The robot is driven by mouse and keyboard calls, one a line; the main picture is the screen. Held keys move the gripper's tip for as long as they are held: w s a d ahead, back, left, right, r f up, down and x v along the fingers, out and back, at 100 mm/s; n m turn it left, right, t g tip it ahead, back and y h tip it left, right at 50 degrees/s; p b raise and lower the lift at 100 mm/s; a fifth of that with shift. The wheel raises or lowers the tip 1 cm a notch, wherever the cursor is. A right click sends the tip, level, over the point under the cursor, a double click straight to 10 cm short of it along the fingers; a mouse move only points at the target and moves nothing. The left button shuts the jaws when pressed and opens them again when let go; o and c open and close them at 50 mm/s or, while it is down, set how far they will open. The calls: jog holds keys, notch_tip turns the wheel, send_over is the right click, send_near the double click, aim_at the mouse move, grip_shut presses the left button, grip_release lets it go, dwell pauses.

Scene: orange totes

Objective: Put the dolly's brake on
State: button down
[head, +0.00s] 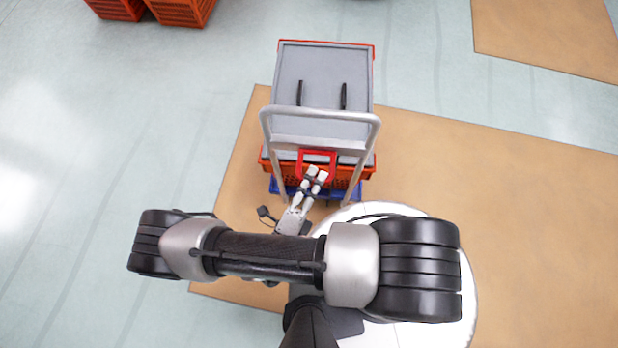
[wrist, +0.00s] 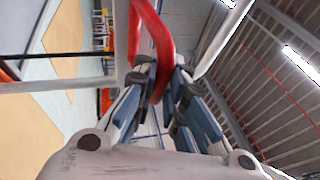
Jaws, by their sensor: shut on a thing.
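The dolly shows in the head view as a blue base (head: 347,193) with a grey tube push handle (head: 371,125) rising over it. A red loop-shaped bar (head: 317,153), seemingly the brake lever, sits at the dolly's near side, below the grey handle's crossbar. My gripper (head: 317,173) is at the lower part of this loop. In the wrist view my gripper (wrist: 162,78) has its fingers closed around the red bar (wrist: 153,28). The exact contact is partly hidden by the fingers. The dolly's wheels are hidden.
An orange tote (head: 342,178) with a grey lid (head: 322,65) stands on the dolly. More orange totes (head: 180,11) are at the top left. The dolly stands on a tan floor patch (head: 450,180). The pale floor (head: 130,120) to the left is clear.

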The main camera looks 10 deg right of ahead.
jog(key=shift+d, duration=0.1)
dwell(0.3)
jog(key=c, duration=1.6)
grip_release()
jog(key=shift+c, duration=0.2)
jog(key=v, duration=1.2)
